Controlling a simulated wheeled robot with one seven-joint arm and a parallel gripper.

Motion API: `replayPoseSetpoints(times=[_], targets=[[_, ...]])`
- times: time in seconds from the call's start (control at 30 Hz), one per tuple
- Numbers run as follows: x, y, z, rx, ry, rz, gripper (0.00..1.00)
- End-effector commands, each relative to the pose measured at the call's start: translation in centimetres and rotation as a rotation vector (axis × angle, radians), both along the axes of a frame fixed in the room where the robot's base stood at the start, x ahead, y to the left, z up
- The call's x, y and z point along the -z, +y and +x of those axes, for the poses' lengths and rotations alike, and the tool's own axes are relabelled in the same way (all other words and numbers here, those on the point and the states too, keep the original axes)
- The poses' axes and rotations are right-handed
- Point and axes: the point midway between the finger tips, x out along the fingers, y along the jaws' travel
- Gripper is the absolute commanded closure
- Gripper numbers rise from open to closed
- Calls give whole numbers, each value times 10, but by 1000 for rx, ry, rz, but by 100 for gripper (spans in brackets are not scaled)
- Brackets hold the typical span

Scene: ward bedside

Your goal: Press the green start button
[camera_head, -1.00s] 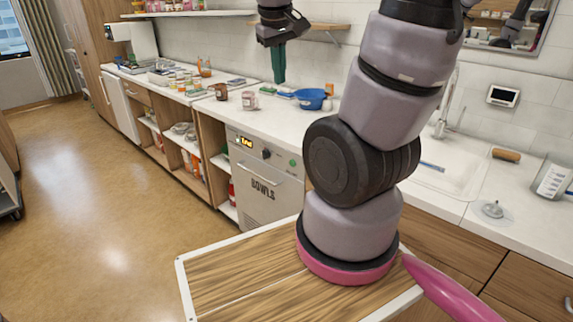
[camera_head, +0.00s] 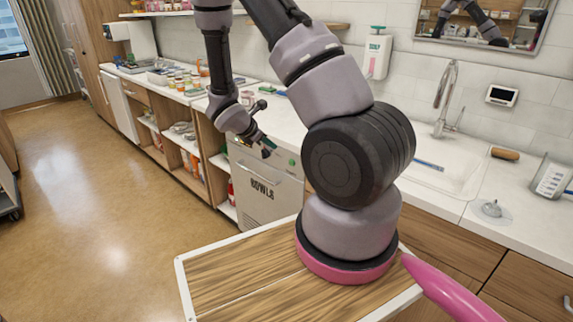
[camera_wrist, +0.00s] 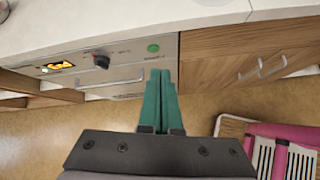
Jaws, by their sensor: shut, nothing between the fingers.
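The round green start button (camera_wrist: 153,48) is at the right end of the grey control panel of the appliance marked BOWLS. It also shows in the head view (camera_head: 291,162), right of my gripper. My gripper (camera_head: 268,151) is in front of the panel, pointing toward it, with slim green fingers. In the wrist view its shut, empty fingertips (camera_wrist: 160,72) appear just below and slightly right of the button. The button is fully visible there and no contact shows; the depth gap is hard to judge.
A black knob (camera_wrist: 101,62) and a lit amber display (camera_wrist: 61,65) are left of the button. The white countertop (camera_wrist: 120,22) overhangs above the panel. A bar handle (camera_head: 258,174) lies below. Wooden drawers (camera_wrist: 240,52) are to the right. The floor in front is clear.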

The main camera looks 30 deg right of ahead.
Motion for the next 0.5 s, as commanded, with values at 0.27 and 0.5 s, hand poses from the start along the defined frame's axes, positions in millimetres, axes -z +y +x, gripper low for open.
replayPoseSetpoints(times=[0.27,0.5], targets=[[61,8,4,-234,157,-84,100],[69,10,5,-271,178,-94,100]])
